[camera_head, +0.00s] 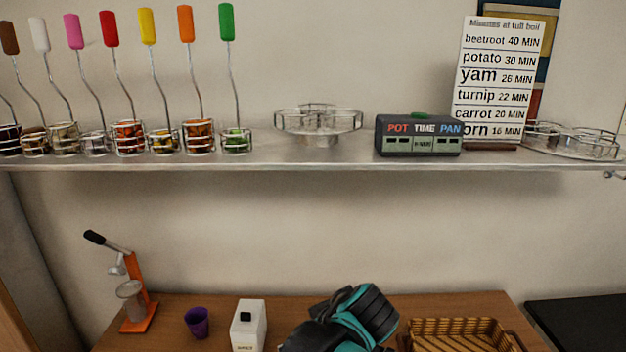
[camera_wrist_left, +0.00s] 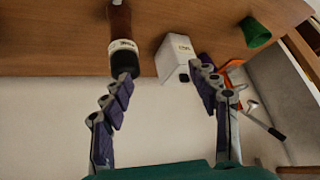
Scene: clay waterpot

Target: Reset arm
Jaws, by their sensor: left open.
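My left gripper (camera_wrist_left: 165,78) is open in the left wrist view, its two dark jointed fingers spread apart with nothing between the pads. A white box-shaped container (camera_wrist_left: 174,58) and a brown bottle with a black cap (camera_wrist_left: 122,45) are on the wooden surface beyond the fingertips. The white container also shows in the head view (camera_head: 248,326). A black and teal part of my arm (camera_head: 350,318) shows at the bottom middle of the head view; its fingertips cannot be made out. My right gripper is not in view.
The shelf (camera_head: 300,160) holds wire-ringed cups with coloured ladles, an empty ring rack (camera_head: 320,120), a timer (camera_head: 419,135) and a sign (camera_head: 495,80). Below are an orange press (camera_head: 138,290), a purple cup (camera_head: 197,323) and a wicker basket (camera_head: 455,333). The wrist view shows a green cup (camera_wrist_left: 256,32).

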